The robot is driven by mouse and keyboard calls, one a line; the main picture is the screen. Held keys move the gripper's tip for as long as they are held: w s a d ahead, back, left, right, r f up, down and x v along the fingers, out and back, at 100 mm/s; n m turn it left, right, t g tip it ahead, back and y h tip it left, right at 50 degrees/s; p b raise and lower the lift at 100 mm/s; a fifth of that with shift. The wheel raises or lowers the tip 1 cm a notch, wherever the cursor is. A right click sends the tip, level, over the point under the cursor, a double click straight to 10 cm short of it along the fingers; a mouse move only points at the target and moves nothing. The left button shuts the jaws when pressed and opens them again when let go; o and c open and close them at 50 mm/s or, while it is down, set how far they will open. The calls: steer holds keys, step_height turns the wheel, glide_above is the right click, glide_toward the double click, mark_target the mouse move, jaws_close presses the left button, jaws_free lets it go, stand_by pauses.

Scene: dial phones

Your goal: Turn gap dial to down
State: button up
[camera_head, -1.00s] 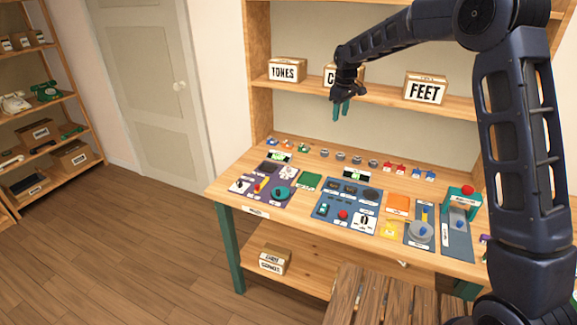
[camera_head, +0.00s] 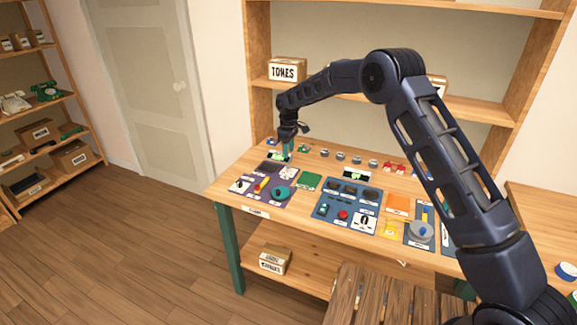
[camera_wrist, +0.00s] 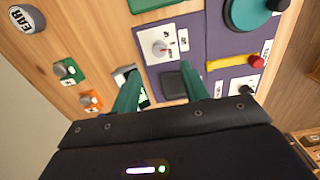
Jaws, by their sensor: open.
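My gripper (camera_head: 287,150) is above the table's back left part, fingers pointing down. In the wrist view its two green fingers (camera_wrist: 160,74) are apart with nothing held. A white dial card (camera_wrist: 163,48) with a light knob and a red pointer lies just beyond the fingertips; the card also shows in the head view (camera_head: 288,173). A grey knob on a green plate (camera_wrist: 67,70) and one on an orange plate (camera_wrist: 91,101) are left of the fingers. The small labels are unreadable, so I cannot tell which is the gap dial.
A purple panel (camera_wrist: 228,50) carries a teal dial (camera_wrist: 248,10), a yellow lever (camera_wrist: 232,62) with a red knob, and a dark pad (camera_wrist: 173,84). A blue panel (camera_head: 325,193) and several small knobs stand to the right. A shelf (camera_head: 390,102) with boxes is behind.

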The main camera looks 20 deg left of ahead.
mark_target(289, 167)
step_height(289, 167, down, 8)
steer(key=shift+f, duration=0.15)
stand_by(0.4)
jaws_close()
